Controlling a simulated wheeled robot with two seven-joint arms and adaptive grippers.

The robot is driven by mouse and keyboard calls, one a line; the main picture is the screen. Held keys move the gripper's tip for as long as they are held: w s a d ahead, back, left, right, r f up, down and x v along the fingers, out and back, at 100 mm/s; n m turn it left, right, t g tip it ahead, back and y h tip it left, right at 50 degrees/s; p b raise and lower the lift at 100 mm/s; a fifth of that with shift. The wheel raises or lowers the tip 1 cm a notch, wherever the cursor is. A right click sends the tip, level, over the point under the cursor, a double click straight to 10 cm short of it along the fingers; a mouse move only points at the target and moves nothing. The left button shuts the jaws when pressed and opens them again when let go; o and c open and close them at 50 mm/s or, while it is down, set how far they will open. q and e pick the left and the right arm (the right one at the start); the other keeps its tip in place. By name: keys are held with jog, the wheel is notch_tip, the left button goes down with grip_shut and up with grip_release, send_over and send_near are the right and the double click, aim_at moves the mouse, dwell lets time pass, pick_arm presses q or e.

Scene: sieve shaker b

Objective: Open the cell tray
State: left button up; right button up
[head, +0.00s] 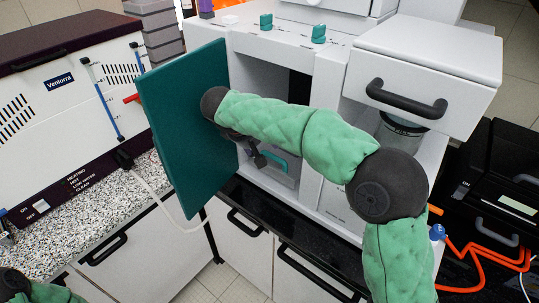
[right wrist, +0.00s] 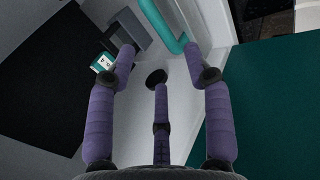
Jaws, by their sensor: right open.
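The cell tray (head: 283,178) is a pale front low inside the white machine's open bay, with a teal handle (head: 270,162). In the right wrist view the teal handle (right wrist: 163,24) runs in from the top edge, its near end close to the right-hand fingertip. My right gripper (head: 256,157) is inside the bay, just left of the handle, and is partly hidden by my arm. In the right wrist view my right gripper (right wrist: 160,58) has its purple fingers spread, with nothing between them. Whether a finger touches the handle I cannot tell. My left gripper is not in view.
A teal door (head: 185,130) stands swung open left of the bay, close to my right wrist. A white drawer (head: 425,85) with a black handle juts out at right. A small label (right wrist: 103,62) shows near the left fingertip.

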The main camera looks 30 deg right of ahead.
aim_at(272, 155)
jog(key=b+x, duration=0.2)
jog(key=x, duration=0.5)
jog(key=shift+f, duration=0.15)
grip_shut()
